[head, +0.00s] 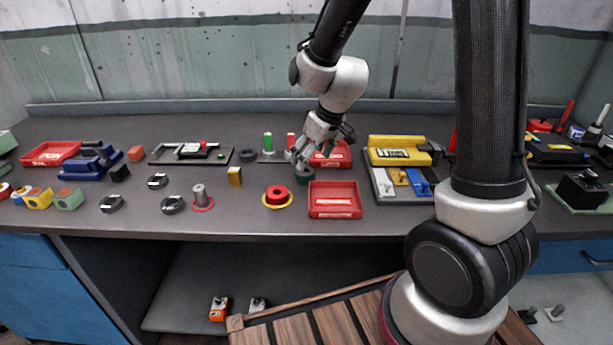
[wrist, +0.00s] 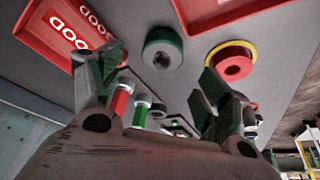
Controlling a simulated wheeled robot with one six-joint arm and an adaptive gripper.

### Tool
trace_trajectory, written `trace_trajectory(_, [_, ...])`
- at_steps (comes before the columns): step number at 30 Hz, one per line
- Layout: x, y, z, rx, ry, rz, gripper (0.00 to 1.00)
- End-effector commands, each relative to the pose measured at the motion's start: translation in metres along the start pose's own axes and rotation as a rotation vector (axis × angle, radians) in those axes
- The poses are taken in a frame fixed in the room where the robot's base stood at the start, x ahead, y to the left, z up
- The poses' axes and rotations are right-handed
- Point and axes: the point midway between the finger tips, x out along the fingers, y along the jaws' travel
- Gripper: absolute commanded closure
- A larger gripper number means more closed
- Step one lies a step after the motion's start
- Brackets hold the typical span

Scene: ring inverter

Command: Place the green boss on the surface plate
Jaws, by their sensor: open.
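The green boss is a short round piece with a dark centre. In the wrist view the green boss (wrist: 163,48) lies on the bench beyond my fingertips, between their lines. In the head view my gripper (head: 303,162) is low over it and hides part of it. My gripper in the wrist view (wrist: 163,78) is open, with nothing between its fingers. Two flat plates show: a dark one (head: 164,155) at the back left and a grey one (head: 383,186) at the right. I cannot tell which is the surface plate.
A red boss on a yellow ring (head: 277,196) and a red tray (head: 335,212) lie in front of my gripper. Another red tray (head: 343,152) stands close behind. Green (head: 268,142) and red (head: 291,141) posts stand nearby.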

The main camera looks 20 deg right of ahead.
Motion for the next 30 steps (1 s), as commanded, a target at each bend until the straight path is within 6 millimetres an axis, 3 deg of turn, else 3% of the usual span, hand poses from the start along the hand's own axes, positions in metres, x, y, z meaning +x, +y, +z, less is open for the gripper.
trace_trajectory(10, [0.050,-0.003,0.004,0.002,-0.004,-0.001,0.24])
trace_trajectory(19, [0.056,-0.002,0.004,0.001,-0.002,0.000,0.24])
trace_trajectory(30, [0.056,-0.002,0.004,0.001,-0.002,0.000,0.90])
